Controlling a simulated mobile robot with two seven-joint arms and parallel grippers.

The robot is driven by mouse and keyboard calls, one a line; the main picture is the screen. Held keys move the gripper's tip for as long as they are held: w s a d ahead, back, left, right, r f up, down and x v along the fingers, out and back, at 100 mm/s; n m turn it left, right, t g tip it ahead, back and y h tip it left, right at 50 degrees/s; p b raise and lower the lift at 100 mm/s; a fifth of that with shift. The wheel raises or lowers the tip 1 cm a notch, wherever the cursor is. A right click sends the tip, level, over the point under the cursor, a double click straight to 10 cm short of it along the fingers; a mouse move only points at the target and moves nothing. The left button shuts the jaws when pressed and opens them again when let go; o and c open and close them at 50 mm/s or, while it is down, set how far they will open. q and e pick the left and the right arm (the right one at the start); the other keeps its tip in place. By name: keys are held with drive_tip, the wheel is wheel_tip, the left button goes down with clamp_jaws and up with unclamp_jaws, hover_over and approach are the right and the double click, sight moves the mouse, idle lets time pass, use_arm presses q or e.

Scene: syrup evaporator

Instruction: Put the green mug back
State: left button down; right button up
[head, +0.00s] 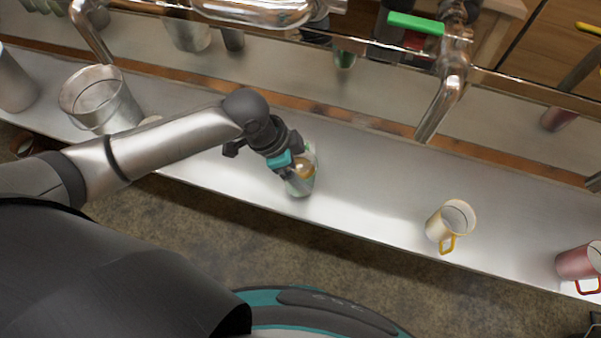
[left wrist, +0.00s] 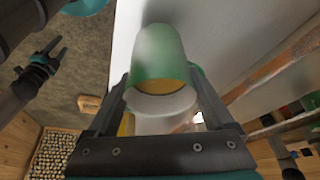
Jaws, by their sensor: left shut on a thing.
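The green mug (head: 303,178) is in my left gripper (head: 288,168), above or on the steel shelf; I cannot tell if its base touches. In the left wrist view the green mug (left wrist: 158,55) sits between the two fingers of my left gripper (left wrist: 160,90), its pale rim towards the camera and something amber inside. The gripper hides part of it in the head view. What looks like my right gripper (left wrist: 38,70) shows small at the left of the left wrist view; its jaw state is unclear.
A cream mug with a yellow handle (head: 450,222) and a red-pink mug (head: 577,262) stand to the right on the steel shelf (head: 370,205). A metal bucket (head: 100,100) stands at the left. Pipes and a tap with a green handle (head: 415,23) overhang the back. Shelf between is clear.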

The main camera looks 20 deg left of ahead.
use_arm(q)
drive_tip(key=shift+f, duration=1.2)
unclamp_jaws()
drive_tip(key=shift+f, duration=0.15)
drive_tip(key=p+v, duration=0.2)
drive_tip(key=v, duration=1)
